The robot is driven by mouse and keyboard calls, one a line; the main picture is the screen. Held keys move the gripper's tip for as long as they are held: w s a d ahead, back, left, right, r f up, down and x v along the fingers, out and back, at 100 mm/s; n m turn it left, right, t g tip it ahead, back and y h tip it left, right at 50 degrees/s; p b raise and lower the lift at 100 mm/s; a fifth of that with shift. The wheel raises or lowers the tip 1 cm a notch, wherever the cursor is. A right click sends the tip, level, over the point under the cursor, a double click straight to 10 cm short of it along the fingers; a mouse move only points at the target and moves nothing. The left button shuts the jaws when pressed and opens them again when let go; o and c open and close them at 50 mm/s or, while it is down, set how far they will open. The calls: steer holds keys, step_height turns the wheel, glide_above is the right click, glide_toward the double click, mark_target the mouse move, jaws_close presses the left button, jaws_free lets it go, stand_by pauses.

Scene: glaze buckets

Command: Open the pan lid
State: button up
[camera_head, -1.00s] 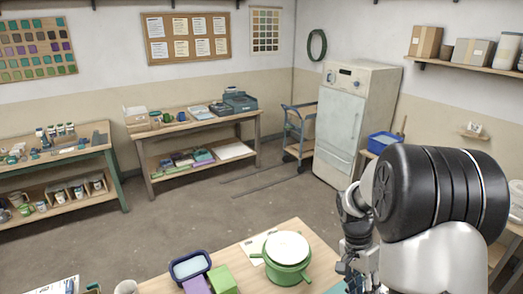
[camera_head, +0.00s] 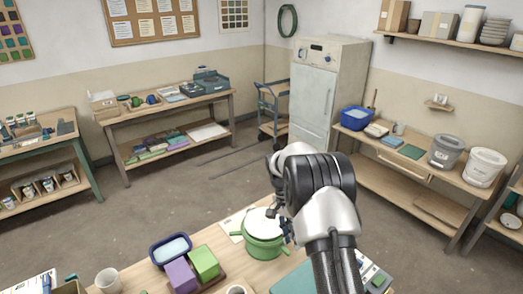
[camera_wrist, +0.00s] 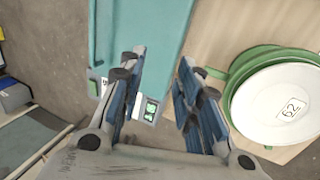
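The pan (camera_head: 263,247) is a green pot on the wooden table in front of me, with a white round lid (camera_head: 262,222) on top. In the wrist view, the pan's green rim (camera_wrist: 237,72) and the white lid (camera_wrist: 268,92) lie at the right, with a tag reading 62. My gripper (camera_wrist: 158,68) is open and empty, its two blue-grey fingers apart. It is beside the pan, over a teal panel and the tabletop, not touching the lid. In the head view my arm hides most of the gripper at the pan's right side.
Left of the pan stand a blue tub (camera_head: 170,248), a green block (camera_head: 204,262), a purple block (camera_head: 181,275) and a white cup (camera_head: 108,281). A teal board (camera_head: 300,281) lies at the right.

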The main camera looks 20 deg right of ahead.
steer(key=shift+w+a+f, duration=0.15)
steer(key=shift+w+a, duration=0.05)
steer(key=shift+w, duration=0.25)
steer(key=shift+w+a+f, duration=0.15)
steer(key=shift+w+a, duration=0.05)
steer(key=shift+w, duration=0.25)
steer(key=s+d+r, duration=0.3)
steer(key=s+d, duration=0.1)
steer(key=s, duration=0.5)
steer(key=s+d+r, duration=0.3)
steer(key=s+r, duration=0.1)
steer(key=s, duration=0.4)
steer(key=w+a+f, duration=0.4)
steer(key=w, duration=0.6)
steer(key=w+a+f, duration=0.4)
steer(key=w, duration=0.6)
steer(key=shift+w+a+f, duration=0.15)
steer(key=shift+a+f, duration=0.05)
